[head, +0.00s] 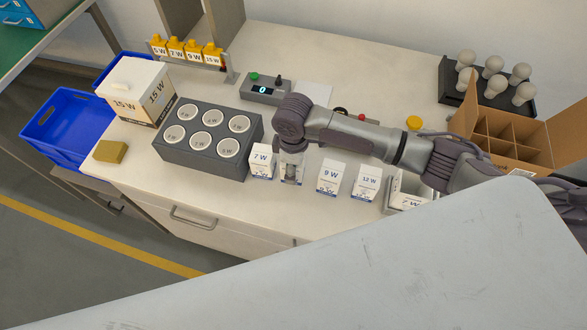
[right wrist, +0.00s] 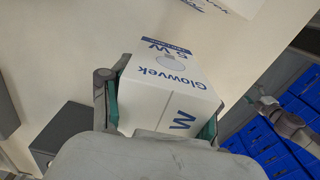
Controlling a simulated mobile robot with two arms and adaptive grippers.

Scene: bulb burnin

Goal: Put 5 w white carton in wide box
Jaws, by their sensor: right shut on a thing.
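My right gripper (head: 291,150) is shut on a white carton (head: 291,173), at the row of cartons near the table's front edge. In the right wrist view the same carton (right wrist: 168,85) sits between the fingers, with blue "Glowvek" print, a bulb picture and what looks like "5 W". I cannot tell whether it touches the table. An open brown cardboard box (head: 562,140) with dividers stands at the right; its compartments look empty. A grey arm part, seemingly my left gripper (right wrist: 268,106), shows small at the right of the wrist view; its fingers are unclear.
White cartons marked 7 W (head: 262,160), 9 W (head: 332,178) and 12 W (head: 367,182) stand beside the held one. Another lies in a tray (head: 388,197). A grey socket block (head: 208,166), a 15 W box (head: 124,92) and a bulb rack (head: 455,93) surround the work area.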

